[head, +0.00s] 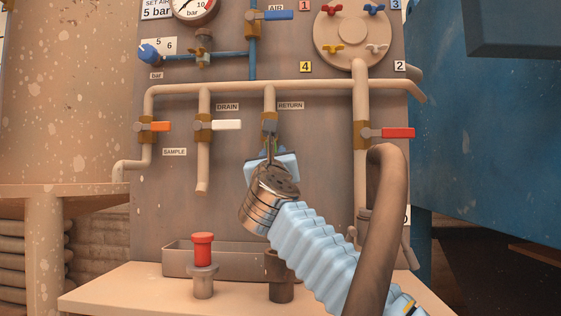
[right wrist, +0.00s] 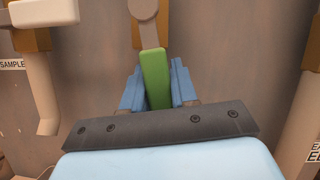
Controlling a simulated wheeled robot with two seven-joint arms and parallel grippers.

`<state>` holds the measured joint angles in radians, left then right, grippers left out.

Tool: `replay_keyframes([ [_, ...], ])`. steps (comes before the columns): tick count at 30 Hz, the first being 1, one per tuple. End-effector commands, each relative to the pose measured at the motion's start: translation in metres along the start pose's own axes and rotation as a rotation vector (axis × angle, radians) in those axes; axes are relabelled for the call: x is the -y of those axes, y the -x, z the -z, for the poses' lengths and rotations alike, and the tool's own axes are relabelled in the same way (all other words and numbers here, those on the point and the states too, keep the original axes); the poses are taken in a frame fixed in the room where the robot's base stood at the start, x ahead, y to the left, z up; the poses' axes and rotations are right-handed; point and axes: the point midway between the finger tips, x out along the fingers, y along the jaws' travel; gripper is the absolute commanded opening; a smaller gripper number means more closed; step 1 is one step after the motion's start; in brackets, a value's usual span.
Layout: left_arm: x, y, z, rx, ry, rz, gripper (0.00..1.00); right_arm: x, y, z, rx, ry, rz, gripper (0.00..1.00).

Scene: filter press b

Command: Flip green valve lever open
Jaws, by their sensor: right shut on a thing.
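The green valve lever (right wrist: 155,75) extends down from its grey pivot (right wrist: 143,10) in the right wrist view. It sits between the two blue fingers of my right gripper (right wrist: 157,88), which is shut on it. In the head view my right gripper (head: 271,148) reaches up from the lower right to the brass valve body (head: 269,122) on the pipe marked RETURN. There the gripper hides most of the lever. My left gripper is in neither view.
An orange lever (head: 155,126), a white lever (head: 227,125) and a red lever (head: 397,132) sit on neighbouring pipes. A brown hose (head: 385,220) curves beside my right arm. A red button (head: 203,248) stands on the ledge (head: 130,288) below.

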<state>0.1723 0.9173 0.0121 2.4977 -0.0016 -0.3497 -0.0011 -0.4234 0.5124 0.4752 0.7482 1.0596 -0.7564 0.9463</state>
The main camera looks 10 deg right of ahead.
Motion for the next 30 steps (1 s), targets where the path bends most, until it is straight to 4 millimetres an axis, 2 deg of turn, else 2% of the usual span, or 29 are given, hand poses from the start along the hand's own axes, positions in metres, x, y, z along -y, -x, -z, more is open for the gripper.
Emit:
replay_keyframes([
  [10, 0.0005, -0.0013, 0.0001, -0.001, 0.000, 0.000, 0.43, -0.0114, -0.0002, -0.0002, -0.002, -0.145, 0.058, 0.00],
  [27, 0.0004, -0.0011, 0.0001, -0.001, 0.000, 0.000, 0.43, -0.0132, -0.0005, -0.0011, -0.001, -0.178, 0.070, 0.00],
  [28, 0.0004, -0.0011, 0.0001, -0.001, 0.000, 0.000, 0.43, -0.0132, -0.0005, -0.0012, -0.001, -0.178, 0.069, 0.29],
  [30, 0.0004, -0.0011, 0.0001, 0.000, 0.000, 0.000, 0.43, -0.0131, -0.0005, -0.0012, -0.001, -0.177, 0.070, 0.40],
])
